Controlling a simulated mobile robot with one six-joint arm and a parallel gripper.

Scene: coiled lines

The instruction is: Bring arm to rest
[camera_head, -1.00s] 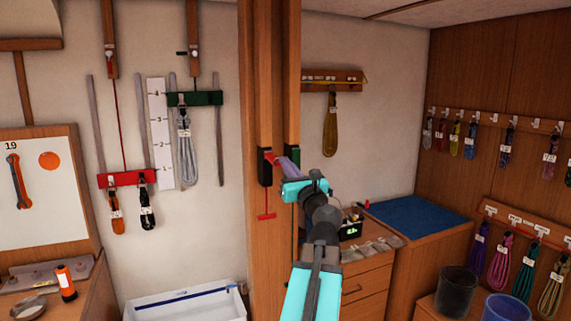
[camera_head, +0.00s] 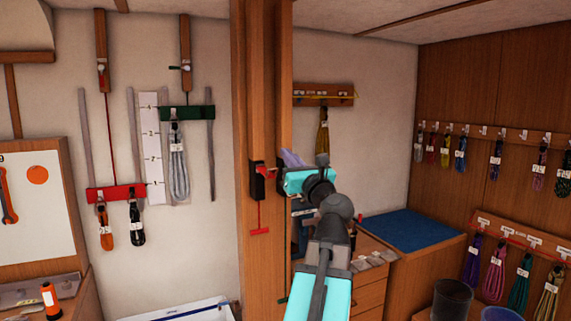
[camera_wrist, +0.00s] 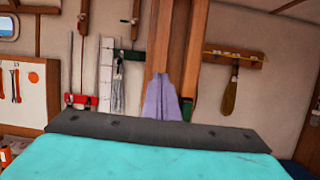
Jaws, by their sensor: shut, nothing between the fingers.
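My arm reaches up from the bottom of the head view in turquoise and black segments. My gripper (camera_head: 291,158) has pale purple fingers and stands in front of the wooden post (camera_head: 262,120). In the wrist view my gripper's fingers (camera_wrist: 161,98) lie together, shut and empty, with the post behind them. A black block with a red lever (camera_head: 258,182) is on the post just left of my gripper. I cannot tell the exact gap between them.
A red bar (camera_head: 117,191) and a green bar (camera_head: 187,112) with hanging coils are on the left wall. Hooks with several coils line the right wall. A blue-topped cabinet (camera_head: 412,228) stands at right. A white bin (camera_head: 185,312) is at the bottom. Open air surrounds the arm.

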